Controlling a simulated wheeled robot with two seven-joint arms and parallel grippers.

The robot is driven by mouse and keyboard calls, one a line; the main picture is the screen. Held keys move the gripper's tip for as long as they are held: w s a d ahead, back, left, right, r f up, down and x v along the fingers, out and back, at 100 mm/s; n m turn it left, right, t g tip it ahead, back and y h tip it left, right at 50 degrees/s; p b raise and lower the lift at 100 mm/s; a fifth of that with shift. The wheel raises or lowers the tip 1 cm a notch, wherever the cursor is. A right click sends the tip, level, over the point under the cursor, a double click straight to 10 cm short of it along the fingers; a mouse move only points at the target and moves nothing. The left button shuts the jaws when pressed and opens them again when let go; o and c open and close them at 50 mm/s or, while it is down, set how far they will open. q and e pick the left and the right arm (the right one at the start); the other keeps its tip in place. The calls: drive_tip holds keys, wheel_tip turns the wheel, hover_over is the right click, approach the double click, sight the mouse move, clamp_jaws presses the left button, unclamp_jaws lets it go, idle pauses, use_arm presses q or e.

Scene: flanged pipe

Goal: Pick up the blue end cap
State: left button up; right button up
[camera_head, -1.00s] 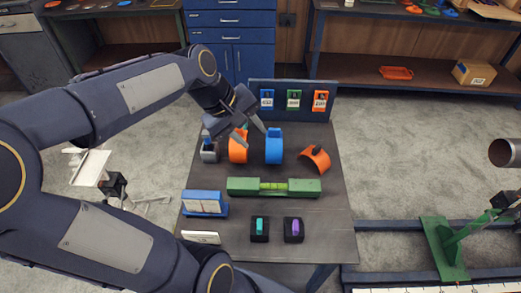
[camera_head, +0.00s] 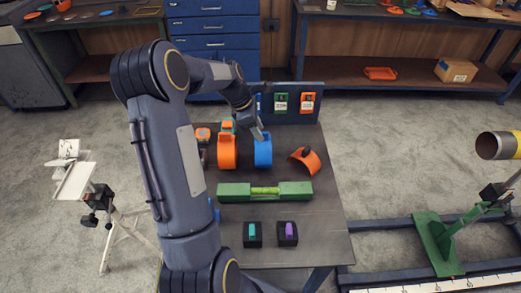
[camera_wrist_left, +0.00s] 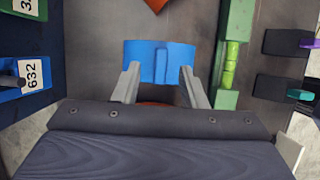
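The blue end cap (camera_head: 263,152) stands on the dark table between an orange cap and a tilted orange piece. It shows in the left wrist view (camera_wrist_left: 160,62) as a blue curved band with a raised rib. My left gripper (camera_head: 258,134) is just above and behind the cap in the head view. In the left wrist view its two fingers (camera_wrist_left: 159,72) are spread, one near each side of the cap, with nothing clearly clamped. Whether the fingertips touch the cap cannot be told. My right gripper is not in view.
An orange cap (camera_head: 227,152) stands close on the left, and a tilted orange piece (camera_head: 305,161) lies on the right. A green level (camera_head: 265,191) lies in front. A back panel (camera_head: 294,88) holds labelled locks. My left arm covers the table's left side.

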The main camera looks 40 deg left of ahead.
use_arm(q)
drive_tip(key=shift+x, duration=1.2)
clamp_jaws()
